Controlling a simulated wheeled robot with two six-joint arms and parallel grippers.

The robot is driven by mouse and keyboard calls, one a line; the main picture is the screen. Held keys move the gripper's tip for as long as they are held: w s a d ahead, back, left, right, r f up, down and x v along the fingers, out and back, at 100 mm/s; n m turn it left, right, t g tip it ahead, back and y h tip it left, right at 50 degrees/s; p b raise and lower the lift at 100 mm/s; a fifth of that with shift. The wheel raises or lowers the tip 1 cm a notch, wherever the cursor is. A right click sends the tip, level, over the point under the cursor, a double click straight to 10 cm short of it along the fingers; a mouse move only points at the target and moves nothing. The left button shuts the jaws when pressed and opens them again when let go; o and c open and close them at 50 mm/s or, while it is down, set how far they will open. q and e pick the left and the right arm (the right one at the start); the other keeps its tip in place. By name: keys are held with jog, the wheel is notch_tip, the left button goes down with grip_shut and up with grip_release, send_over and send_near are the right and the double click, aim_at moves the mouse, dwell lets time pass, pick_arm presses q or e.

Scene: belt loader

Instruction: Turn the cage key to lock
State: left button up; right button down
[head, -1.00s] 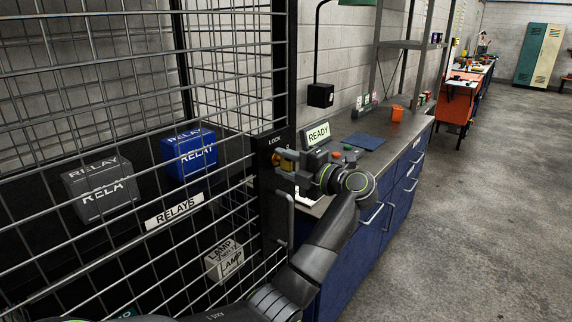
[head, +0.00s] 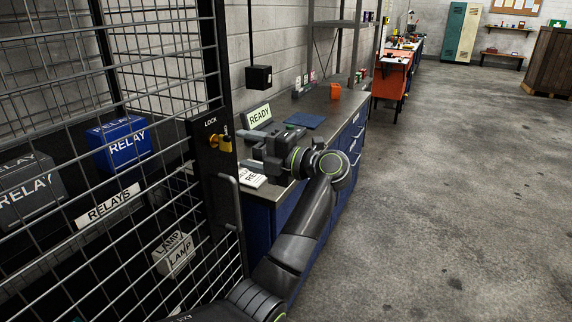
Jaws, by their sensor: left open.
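The yellow cage key (head: 223,142) sits in the dark lock plate (head: 201,152) on the cage door's edge, below the word LOCK. The key's exact angle is too small to tell. My left gripper (head: 242,150) is open and empty, just right of the key, with its fingers pointing left towards it. A small gap shows between the fingertips and the key. My right gripper is not in view.
The cage door handle (head: 229,200) is below the key. Behind the mesh are a blue relay box (head: 124,150), a grey relay box (head: 28,190) and a lamp box (head: 174,254). A blue bench (head: 300,150) with a READY sign (head: 258,116) stands right.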

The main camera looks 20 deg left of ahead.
pick_arm(q)
jog(key=d+b, duration=0.2)
jog(key=d, duration=0.8)
jog(key=shift+s+d, duration=0.15)
jog(key=shift+s, duration=0.3)
